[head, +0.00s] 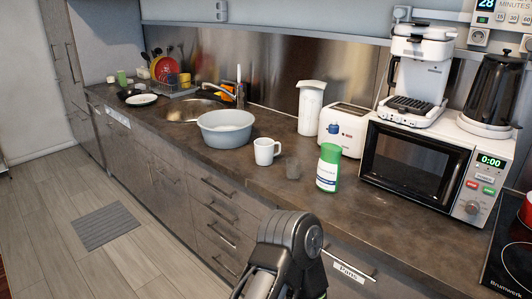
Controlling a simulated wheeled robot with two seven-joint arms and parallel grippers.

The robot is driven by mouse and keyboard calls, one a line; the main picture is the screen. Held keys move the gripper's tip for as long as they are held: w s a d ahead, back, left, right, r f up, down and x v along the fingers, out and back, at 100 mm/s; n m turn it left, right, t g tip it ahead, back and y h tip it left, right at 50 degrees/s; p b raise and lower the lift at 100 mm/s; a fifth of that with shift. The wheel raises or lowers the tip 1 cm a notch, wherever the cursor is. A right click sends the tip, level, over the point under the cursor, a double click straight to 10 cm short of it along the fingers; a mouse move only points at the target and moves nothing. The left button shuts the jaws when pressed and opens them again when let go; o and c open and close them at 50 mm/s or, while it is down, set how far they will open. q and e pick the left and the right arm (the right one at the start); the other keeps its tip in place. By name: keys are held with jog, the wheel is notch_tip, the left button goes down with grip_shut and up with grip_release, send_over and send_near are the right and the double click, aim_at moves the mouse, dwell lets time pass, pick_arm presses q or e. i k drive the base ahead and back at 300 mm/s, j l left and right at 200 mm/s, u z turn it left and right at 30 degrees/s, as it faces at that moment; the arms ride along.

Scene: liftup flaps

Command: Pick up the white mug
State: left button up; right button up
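The white mug (263,152) stands upright on the dark countertop (225,168), near its front edge, with its handle toward the right. It is just right of and in front of a grey-blue basin (225,131), and appears clear of it. Nothing holds the mug. A dark part of one of my arms rises at the bottom centre, in front of the drawers and below the mug. No fingers of either gripper show.
Behind are a white pitcher (310,107) and toaster (344,128). A microwave (430,163) fills the right. Counter left of the lump, in front of the mug, is clear.

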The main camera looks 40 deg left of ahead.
aim_at(264, 147)
jog(key=i, duration=0.45)
jog(key=u, duration=1.7)
